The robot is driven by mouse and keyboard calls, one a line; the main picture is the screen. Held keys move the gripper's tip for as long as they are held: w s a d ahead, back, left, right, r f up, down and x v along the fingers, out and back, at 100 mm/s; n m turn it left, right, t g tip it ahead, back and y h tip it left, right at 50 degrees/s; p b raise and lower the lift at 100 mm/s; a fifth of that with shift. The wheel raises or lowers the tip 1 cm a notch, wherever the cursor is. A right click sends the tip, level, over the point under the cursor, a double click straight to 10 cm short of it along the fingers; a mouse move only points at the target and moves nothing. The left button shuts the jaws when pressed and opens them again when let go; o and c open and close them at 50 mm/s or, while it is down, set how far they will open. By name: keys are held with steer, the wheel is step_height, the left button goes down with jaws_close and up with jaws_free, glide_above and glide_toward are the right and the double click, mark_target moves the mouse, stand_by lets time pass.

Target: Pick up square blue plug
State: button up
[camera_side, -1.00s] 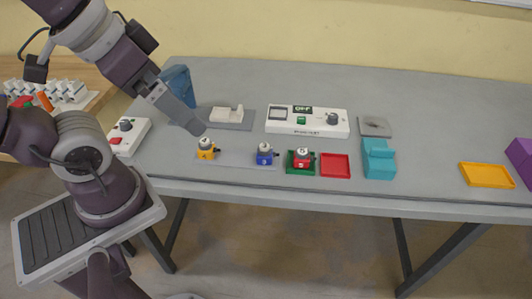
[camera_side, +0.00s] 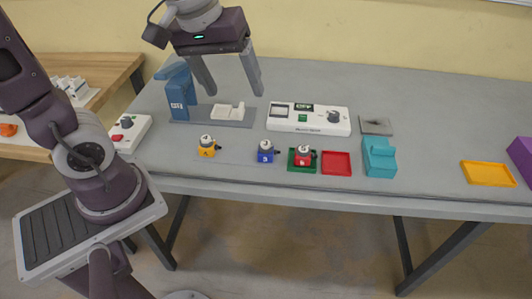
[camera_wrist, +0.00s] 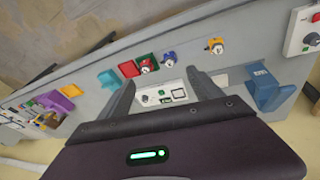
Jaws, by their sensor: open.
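The square blue plug (camera_side: 266,154) stands upright on the grey table, with a light top and a dark stub on its right side. It also shows in the wrist view (camera_wrist: 169,60). A yellow plug (camera_side: 207,148) stands to its left, and a red plug (camera_side: 303,157) stands to its right on a green square tray (camera_side: 291,166). My gripper (camera_side: 234,92) is open and empty. It is raised above the back of the table, behind and to the left of the blue plug, and apart from it. Its two fingers also show in the wrist view (camera_wrist: 165,88).
A white control box (camera_side: 308,120) lies behind the plugs. A blue stand (camera_side: 176,97) and white holder (camera_side: 228,112) are at the back left. A red tray (camera_side: 336,163), teal block (camera_side: 379,159) and orange tray (camera_side: 488,174) lie to the right. The back right of the table is clear.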

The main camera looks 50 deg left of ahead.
steer(key=w+a+f+n+g, duration=0.1)
steer(key=w+a+f+n, duration=0.1)
steer(key=w+f+n, duration=0.25)
steer(key=n+g, duration=0.2)
steer(key=n, duration=0.2)
glide_toward(267, 144)
steer(key=f+n, duration=0.2)
steer(key=f, duration=0.1)
steer(key=w+a+f+n, duration=0.1)
steer(key=shift+f+g, duration=0.3)
steer(key=shift+f, duration=0.05)
steer(key=f, duration=0.4)
steer(key=d+f, duration=0.1)
steer(key=f, duration=0.1)
steer(key=shift+s+f, duration=0.25)
steer(key=shift+c, duration=0.4)
